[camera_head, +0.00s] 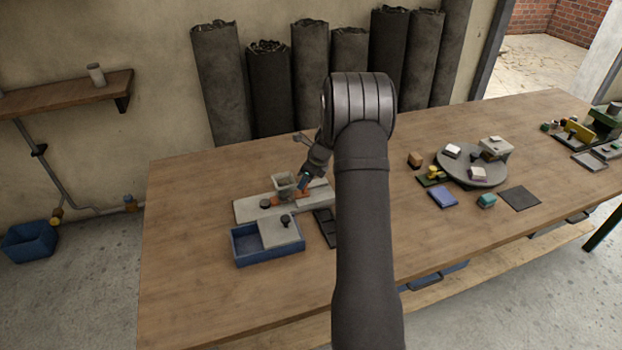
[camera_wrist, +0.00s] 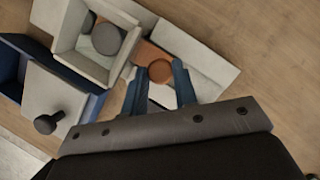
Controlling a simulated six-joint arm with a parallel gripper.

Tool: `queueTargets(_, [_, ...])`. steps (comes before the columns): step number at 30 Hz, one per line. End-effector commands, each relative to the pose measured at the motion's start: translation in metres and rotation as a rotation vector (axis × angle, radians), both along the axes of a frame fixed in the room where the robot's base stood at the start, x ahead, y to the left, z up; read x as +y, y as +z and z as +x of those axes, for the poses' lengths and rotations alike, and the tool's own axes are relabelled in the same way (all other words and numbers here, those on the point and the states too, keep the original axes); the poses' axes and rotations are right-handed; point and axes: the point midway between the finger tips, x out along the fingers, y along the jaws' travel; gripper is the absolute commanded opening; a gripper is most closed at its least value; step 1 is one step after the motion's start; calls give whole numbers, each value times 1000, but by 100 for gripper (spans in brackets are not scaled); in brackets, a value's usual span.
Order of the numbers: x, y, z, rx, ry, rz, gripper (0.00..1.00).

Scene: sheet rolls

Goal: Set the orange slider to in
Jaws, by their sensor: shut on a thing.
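The orange slider (camera_wrist: 148,52) is a flat plate with a round orange-brown knob (camera_wrist: 160,71), on a pale board (camera_wrist: 205,62). My gripper (camera_wrist: 157,74) has its blue fingers on either side of this knob and is shut on it. In the head view the orange slider (camera_head: 302,194) shows just below my gripper (camera_head: 304,182). The plate's left end meets a pale open box (camera_wrist: 66,46) with a dark round knob beside or in it. How far the plate reaches under the box is hidden.
A blue tray (camera_head: 240,253) with a pale knobbed lid (camera_head: 280,235) stands in front of the board. A dark tray (camera_head: 324,228), partly behind my arm, lies to its right. A round turntable (camera_head: 470,172) with small blocks is further right. The table's left end is clear.

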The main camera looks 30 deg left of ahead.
Motion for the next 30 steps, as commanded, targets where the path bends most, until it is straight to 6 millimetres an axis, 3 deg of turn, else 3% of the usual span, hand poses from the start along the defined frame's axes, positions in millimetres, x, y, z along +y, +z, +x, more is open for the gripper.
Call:
queueTargets(4, [3,0,-3,7,4,2,0])
queueTargets(5, [3,0,-4,8,4,2,32])
queueTargets(7, [3,0,-3,7,4,2,46])
queueTargets(8, [3,0,-3,7,4,2,48])
queueTargets(22, [1,3,-3,6,4,2,48])
queueTargets(30, [-13,39,-1,2,2,4,48])
